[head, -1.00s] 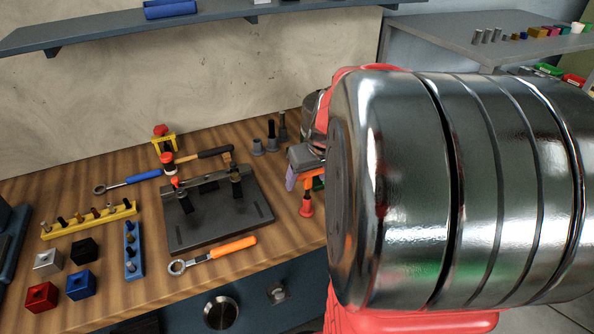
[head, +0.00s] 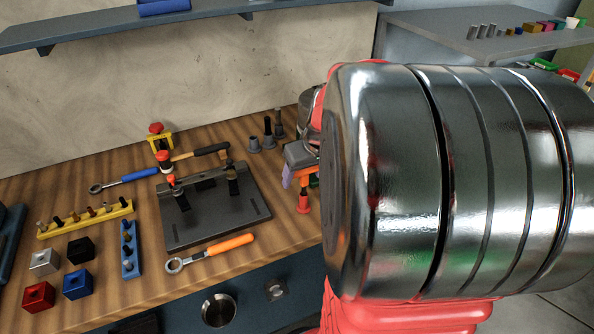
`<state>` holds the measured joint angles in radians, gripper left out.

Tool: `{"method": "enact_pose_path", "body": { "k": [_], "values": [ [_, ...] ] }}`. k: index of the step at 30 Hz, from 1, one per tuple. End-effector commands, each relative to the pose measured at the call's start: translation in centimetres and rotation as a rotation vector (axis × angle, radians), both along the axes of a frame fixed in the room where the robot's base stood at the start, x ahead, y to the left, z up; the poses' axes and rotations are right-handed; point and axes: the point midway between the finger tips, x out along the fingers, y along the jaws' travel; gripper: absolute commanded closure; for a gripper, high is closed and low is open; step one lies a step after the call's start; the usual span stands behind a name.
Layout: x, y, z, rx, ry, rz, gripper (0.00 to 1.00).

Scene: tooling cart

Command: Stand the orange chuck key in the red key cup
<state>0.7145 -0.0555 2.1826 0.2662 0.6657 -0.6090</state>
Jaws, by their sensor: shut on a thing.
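Blue (head: 77,284), black (head: 80,249) and grey (head: 44,262) blocks stand close around the red cup. A blue peg rack (head: 129,265), a dark fixture plate (head: 205,235) and an orange-handled wrench (head: 230,244) lie between cup and gripper. A shelf (head: 100,33) hangs above.

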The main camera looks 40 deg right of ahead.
Motion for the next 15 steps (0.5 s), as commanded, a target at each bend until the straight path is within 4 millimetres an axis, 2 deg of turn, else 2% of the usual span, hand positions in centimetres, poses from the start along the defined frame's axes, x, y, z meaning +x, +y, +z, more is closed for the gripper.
{"method": "enact_pose_path", "body": {
  "k": [12,13,15],
  "values": [
    [0.00,-0.01,-0.02,0.000,0.000,0.000,0.75],
    [0.01,0.00,-0.02,0.000,0.000,0.000,0.33],
    [0.02,0.00,-0.01,0.000,0.000,0.000,0.29]
  ]
}}
